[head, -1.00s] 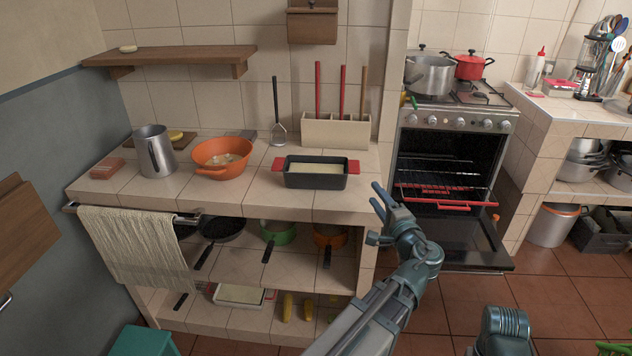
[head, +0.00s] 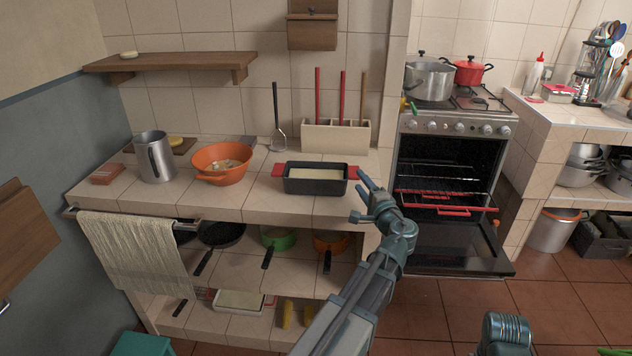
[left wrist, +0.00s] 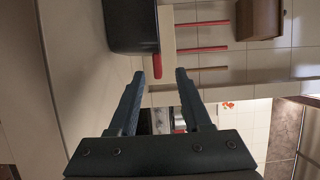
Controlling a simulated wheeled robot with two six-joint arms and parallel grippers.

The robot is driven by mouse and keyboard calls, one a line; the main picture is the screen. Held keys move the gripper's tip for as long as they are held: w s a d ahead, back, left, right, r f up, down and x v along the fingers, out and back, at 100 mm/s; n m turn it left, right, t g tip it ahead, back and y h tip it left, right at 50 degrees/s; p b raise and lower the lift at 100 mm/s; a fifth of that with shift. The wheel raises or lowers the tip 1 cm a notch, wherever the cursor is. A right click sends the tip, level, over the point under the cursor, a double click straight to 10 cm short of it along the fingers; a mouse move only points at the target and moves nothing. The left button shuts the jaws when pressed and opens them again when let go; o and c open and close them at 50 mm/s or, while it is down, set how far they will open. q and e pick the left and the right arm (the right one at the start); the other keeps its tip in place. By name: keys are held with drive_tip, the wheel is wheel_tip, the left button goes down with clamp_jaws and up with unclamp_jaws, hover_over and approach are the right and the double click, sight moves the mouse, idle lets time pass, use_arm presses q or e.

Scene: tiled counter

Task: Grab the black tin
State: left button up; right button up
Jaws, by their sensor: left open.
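The black tin (head: 314,182) is a rectangular loaf tin with pale contents and red end grips. It sits on the tiled counter (head: 262,203), in front of the utensil holder. My left gripper (head: 362,197) is open and empty, just right of the tin's right red grip (head: 353,172), apart from it as far as I can see. In the left wrist view the black tin (left wrist: 131,25) is at the top, its red grip (left wrist: 156,68) near the tip of the left finger of my left gripper (left wrist: 167,75). My right gripper does not show.
An orange bowl (head: 222,163) and a metal pitcher (head: 154,157) stand left of the tin. A cream utensil holder (head: 336,136) with upright handles stands behind it. The stove (head: 458,120) with its open oven door is to the right. Pans fill the shelf below.

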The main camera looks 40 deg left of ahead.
sight(357, 179)
use_arm(q)
drive_tip(key=x, duration=0.4)
drive_tip(key=shift+w+a+f, duration=0.15)
drive_tip(key=shift+f, duration=0.05)
clamp_jaws()
idle(1.2)
